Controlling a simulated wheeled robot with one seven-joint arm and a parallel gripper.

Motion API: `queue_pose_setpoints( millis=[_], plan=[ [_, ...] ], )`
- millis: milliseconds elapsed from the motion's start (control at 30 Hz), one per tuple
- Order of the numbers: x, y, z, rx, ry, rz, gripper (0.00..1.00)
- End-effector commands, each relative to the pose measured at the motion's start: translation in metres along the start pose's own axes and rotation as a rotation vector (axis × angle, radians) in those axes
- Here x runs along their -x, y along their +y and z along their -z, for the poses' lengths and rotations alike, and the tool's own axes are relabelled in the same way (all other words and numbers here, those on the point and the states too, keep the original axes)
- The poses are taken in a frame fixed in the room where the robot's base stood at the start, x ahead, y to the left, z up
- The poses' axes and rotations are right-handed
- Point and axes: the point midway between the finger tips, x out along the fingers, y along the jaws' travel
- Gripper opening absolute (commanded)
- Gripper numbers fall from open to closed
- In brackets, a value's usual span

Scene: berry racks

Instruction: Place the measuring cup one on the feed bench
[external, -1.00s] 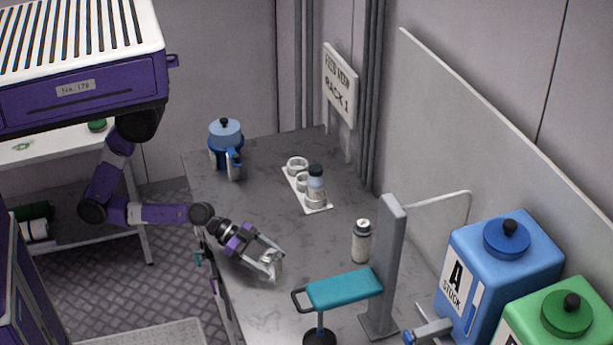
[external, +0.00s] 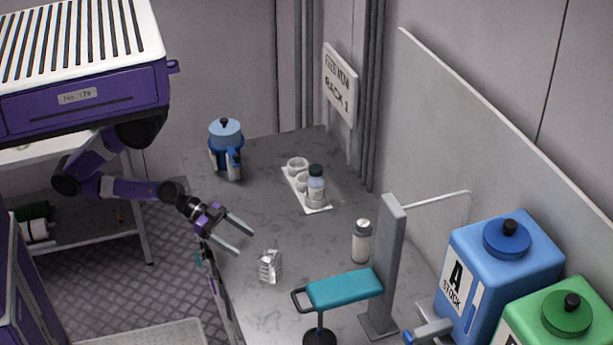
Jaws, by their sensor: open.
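A small clear, ridged cup (external: 270,266), which looks like the measuring cup, stands on the grey feed bench (external: 262,212) near its left edge. My gripper (external: 245,235) is open and empty. It is above the bench's left edge, up and to the left of the cup in the picture, and apart from it. Nothing hides the cup.
A blue jug (external: 226,148) stands at the back. A white tray (external: 318,207) holds a bottle and cups. A white bottle (external: 361,241), a grey post (external: 387,265) and a teal platform (external: 343,288) stand to the right. Blue (external: 520,255) and green (external: 550,330) tanks are front right.

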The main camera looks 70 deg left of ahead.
Motion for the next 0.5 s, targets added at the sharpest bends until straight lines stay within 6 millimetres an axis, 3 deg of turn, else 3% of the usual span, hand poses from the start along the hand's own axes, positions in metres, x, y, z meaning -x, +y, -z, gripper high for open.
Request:
queue_pose_setpoints(
  millis=[167,267,400,500],
  plan=[
    [0.011,-0.003,-0.001,0.005,-0.003,0.014,0.73],
    [0.022,-0.019,-0.01,0.04,-0.017,0.108,0.73],
    [0.059,-0.056,-0.029,0.132,-0.026,0.364,0.73],
    [0.091,-0.07,-0.034,0.188,0.001,0.535,0.73]
  ],
)
